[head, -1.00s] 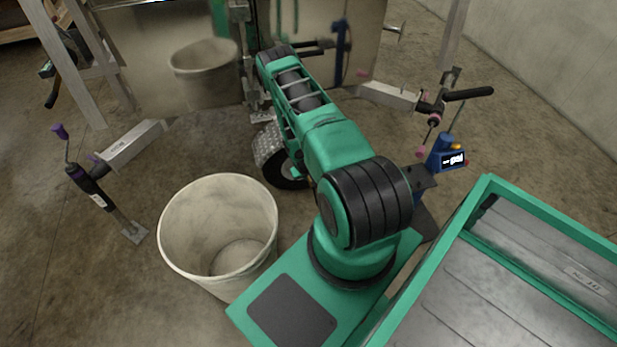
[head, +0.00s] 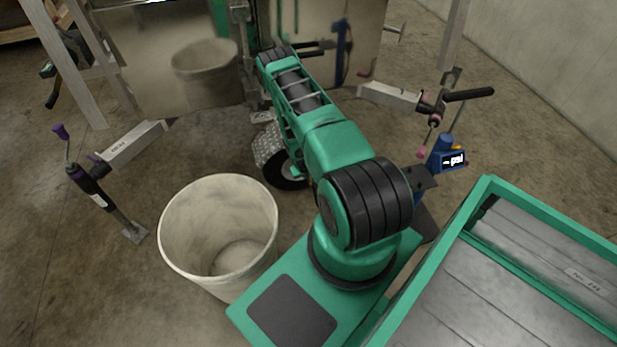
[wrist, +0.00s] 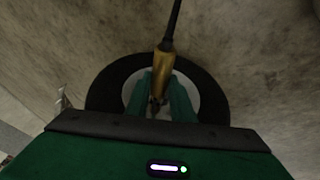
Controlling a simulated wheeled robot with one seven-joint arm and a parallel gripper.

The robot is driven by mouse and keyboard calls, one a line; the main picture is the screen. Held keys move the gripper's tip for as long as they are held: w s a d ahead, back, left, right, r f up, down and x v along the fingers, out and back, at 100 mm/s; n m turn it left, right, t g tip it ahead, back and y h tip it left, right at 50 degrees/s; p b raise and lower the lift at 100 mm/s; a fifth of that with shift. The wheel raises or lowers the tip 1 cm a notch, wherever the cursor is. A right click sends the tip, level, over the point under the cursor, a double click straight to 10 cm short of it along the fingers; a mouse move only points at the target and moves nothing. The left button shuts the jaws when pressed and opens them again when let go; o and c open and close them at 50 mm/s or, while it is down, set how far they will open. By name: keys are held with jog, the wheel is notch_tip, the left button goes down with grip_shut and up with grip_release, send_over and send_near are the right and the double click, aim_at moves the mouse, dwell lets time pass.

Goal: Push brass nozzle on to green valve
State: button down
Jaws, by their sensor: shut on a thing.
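The brass nozzle (wrist: 163,66) is between the two green fingers of my gripper (wrist: 161,88) in the wrist view. The gripper is shut on it, and a black hose (wrist: 172,22) runs from it to the top edge. Beyond the fingers is a wheel with a black tyre (wrist: 101,98) and a pale round hub (wrist: 210,98). I cannot make out the green valve; the fingers and nozzle cover the hub's middle. I cannot tell if the nozzle touches the valve.
A cream bucket (head: 180,262) stands left of my base. A jack stand with a purple knob (head: 98,192) is farther left. A blue inflator with a psi display (head: 441,158) stands right of the arm. Shiny trailer panels (head: 135,60) rise behind. Floor between bucket and jack is clear.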

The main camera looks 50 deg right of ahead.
jog(key=shift+w+d, duration=0.3)
jog(key=shift+w, duration=0.25)
jog(key=shift+w+d, duration=0.3)
jog(key=shift+w, duration=0.2)
jog(key=c, duration=1.5)
grip_release()
jog(key=shift+o, duration=0.2)
jog(key=v, duration=1)
jog(key=shift+a+r, duration=0.15)
jog(key=shift+r, duration=0.2)
